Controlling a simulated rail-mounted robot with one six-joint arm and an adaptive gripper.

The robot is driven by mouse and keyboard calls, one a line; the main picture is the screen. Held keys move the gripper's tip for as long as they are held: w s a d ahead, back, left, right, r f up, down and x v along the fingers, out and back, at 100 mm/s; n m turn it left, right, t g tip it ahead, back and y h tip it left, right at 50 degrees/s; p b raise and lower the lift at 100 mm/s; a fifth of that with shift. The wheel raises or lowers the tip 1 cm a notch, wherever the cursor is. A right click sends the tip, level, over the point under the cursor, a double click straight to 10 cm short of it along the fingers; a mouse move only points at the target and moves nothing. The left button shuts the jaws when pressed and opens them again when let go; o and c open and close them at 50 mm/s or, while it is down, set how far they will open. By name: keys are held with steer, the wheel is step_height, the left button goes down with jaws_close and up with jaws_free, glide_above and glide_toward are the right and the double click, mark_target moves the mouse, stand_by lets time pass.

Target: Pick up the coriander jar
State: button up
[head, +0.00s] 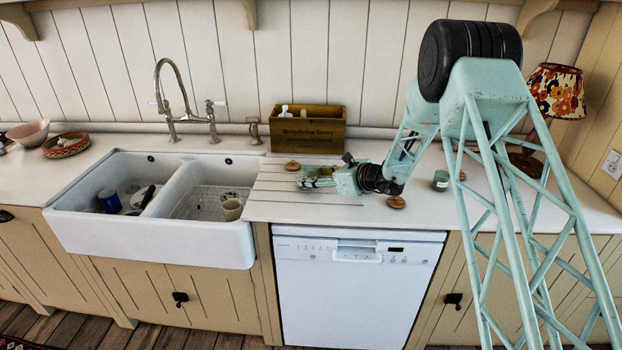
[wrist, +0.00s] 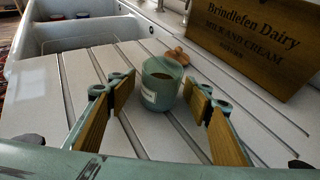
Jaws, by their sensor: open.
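A small green jar (wrist: 161,92) with a pale label stands upright on the grooved white drainboard in the wrist view. The label is too small to read, so I cannot confirm it says coriander. My gripper (wrist: 160,100) is open, with one wood-toned finger pad on each side of the jar and a visible gap on both sides. In the head view my gripper (head: 316,178) is low over the drainboard, pointing left toward the sink; the jar there is hard to tell from the fingers. Another green jar (head: 440,180) stands on the counter to the right of my wrist.
A wooden dairy box (head: 307,129) stands against the wall behind my gripper. A small round wooden piece (head: 293,165) lies between it and my gripper; another (head: 397,202) lies near the front edge. The double sink (head: 150,205), holding a mug (head: 232,209), is to the left.

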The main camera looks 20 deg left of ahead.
mark_target(306, 168)
steer(key=c, duration=1)
steer(key=shift+r, duration=0.15)
steer(key=shift+r+p, duration=0.4)
steer(key=shift+r, duration=1.3)
steer(key=s+d, duration=0.2)
steer(key=s, duration=0.3)
steer(key=s+d+r, duration=0.1)
steer(key=s+d, duration=0.1)
steer(key=s, duration=0.2)
steer(key=s+d, duration=0.2)
steer(key=s, duration=0.3)
steer(key=shift+s+d+r+p, duration=0.15)
steer(key=shift+s+d+p, duration=0.1)
steer(key=shift+s+p, duration=0.05)
